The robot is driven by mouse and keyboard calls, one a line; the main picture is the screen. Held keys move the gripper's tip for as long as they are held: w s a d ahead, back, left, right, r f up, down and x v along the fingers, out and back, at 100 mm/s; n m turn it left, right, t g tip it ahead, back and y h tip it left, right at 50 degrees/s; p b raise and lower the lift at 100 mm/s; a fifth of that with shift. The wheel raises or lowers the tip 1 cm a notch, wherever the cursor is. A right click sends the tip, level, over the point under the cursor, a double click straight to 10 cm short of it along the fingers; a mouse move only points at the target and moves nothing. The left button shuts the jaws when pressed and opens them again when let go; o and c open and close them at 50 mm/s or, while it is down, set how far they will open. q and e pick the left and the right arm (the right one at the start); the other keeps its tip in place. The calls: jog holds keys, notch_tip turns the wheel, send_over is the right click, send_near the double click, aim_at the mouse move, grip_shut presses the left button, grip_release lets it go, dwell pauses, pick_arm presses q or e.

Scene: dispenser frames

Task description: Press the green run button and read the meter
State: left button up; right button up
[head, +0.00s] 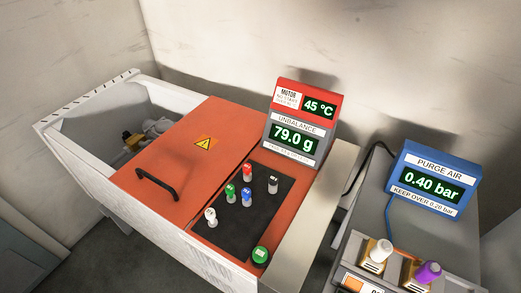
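A grey meter (293,139) headed "UNBALANCE" reads 79.0 g. The red meter (306,101) above it is headed "MOTOR" and reads 45 °C. A blue meter (431,182) on the right, headed "PURGE AIR", reads 0.40 bar, with "KEEP OVER 0.20 bar" below. Neither of my grippers is in view.
A black panel (222,236) carries several small upright pieces with white, green, blue, red and black tops. An orange lid (180,150) with a black handle (157,184) lies left of it. White and purple knobs (429,272) stand at lower right.

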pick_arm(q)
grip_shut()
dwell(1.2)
